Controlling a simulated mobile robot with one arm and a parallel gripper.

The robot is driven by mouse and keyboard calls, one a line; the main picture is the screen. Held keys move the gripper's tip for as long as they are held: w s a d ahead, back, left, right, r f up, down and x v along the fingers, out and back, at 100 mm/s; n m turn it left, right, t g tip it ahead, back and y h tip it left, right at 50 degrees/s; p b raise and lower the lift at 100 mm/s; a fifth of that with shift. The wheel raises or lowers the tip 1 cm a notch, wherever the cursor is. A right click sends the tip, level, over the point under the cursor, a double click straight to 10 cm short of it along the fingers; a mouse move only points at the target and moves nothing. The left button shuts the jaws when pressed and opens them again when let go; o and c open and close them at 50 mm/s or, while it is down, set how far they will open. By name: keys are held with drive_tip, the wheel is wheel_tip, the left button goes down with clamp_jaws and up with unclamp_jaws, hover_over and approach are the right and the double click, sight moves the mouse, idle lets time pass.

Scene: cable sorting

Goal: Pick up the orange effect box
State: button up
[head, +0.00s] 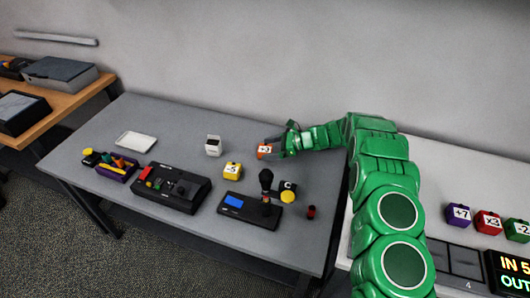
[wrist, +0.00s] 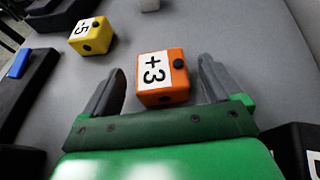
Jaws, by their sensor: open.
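The orange effect box (head: 265,149) stands on the grey table, near its back right part. In the wrist view the orange box (wrist: 160,98) shows a white label reading "+3" and dark round spots on its faces. My gripper (head: 276,146) reaches in from the right, low over the table at the box. In the wrist view my gripper (wrist: 160,82) is open, with one dark finger on each side of the box. A gap shows between the box and the left finger, and a narrower one on the right.
A white box (head: 213,146), a black control panel (head: 171,190) and a joystick unit (head: 248,213) share the table. Purple (head: 458,214), red (head: 488,221) and green (head: 518,230) boxes stand at the right.

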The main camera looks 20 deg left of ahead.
sight(260, 148)
drive_tip(key=x, duration=0.4)
drive_tip(key=shift+c, duration=0.4)
drive_tip(key=c, duration=1.1)
drive_tip(key=shift+o, duration=0.2)
drive_tip(key=shift+r, duration=0.1)
drive_tip(key=shift+r, duration=0.6)
drive_tip(key=s+d+r, duration=0.7)
drive_tip(key=s+r, duration=0.4)
drive_tip(key=shift+s+d+r, duration=0.15)
drive_tip(key=shift+s+r, duration=0.2)
drive_tip(key=shift+s, duration=0.05)
